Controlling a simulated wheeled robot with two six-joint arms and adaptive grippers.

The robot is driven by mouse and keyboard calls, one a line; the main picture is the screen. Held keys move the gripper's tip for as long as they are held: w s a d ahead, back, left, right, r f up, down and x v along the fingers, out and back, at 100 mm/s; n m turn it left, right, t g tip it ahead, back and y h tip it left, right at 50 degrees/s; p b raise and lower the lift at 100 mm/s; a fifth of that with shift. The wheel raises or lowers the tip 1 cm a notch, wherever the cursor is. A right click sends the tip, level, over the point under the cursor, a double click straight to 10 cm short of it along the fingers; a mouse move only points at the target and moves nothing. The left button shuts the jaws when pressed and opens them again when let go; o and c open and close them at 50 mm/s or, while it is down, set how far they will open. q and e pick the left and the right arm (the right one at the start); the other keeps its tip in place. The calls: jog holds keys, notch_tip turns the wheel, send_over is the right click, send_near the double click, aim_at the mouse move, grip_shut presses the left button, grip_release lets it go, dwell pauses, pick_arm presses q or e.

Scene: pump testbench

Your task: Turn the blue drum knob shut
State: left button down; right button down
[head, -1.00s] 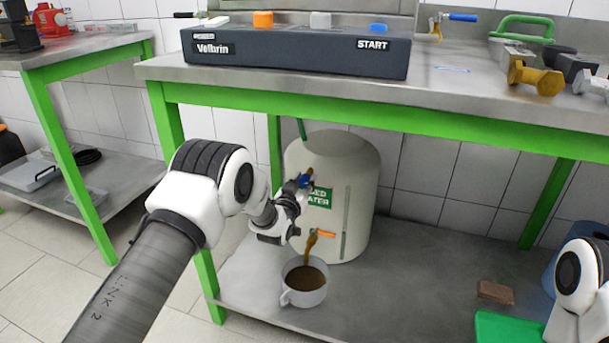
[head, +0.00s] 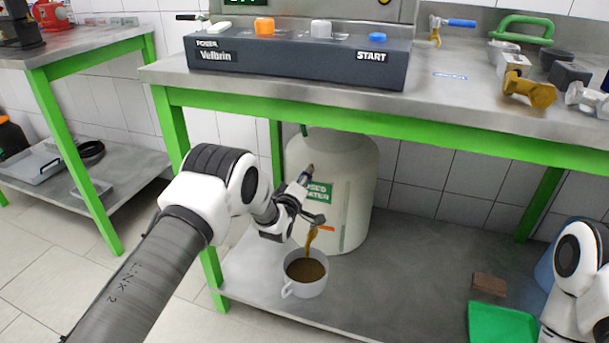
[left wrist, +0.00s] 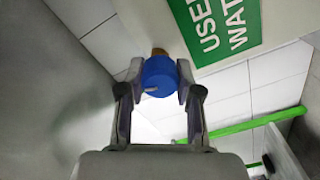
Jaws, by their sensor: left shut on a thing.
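The cream drum (head: 355,190) with a green "USED WATER" label stands on the lower shelf. Its blue knob (left wrist: 158,73) is a short round cap on a brass stem. In the left wrist view my left gripper (left wrist: 157,88) has one finger on each side of the knob and is shut on it. In the head view the left gripper (head: 309,198) is at the drum's front and mostly hides the knob. Below it, a tap with an orange lever (head: 326,228) runs brown liquid into a white mug (head: 305,286). My right gripper is out of view.
The green-legged bench top (head: 440,95) overhangs the drum. A control box (head: 290,66) stands on it. A green tray (head: 500,325) and a small brown block (head: 489,284) lie on the shelf at the right. The shelf between mug and tray is clear.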

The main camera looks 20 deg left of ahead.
pick_arm(q)
jog(key=shift+n+p, duration=0.35)
jog(key=shift+n, duration=1.25)
jog(key=c, duration=0.8)
grip_release()
jog(key=shift+f, duration=0.1)
jog(key=shift+o, duration=0.2)
jog(key=s, duration=1.2)
jog(key=shift+a, duration=0.2)
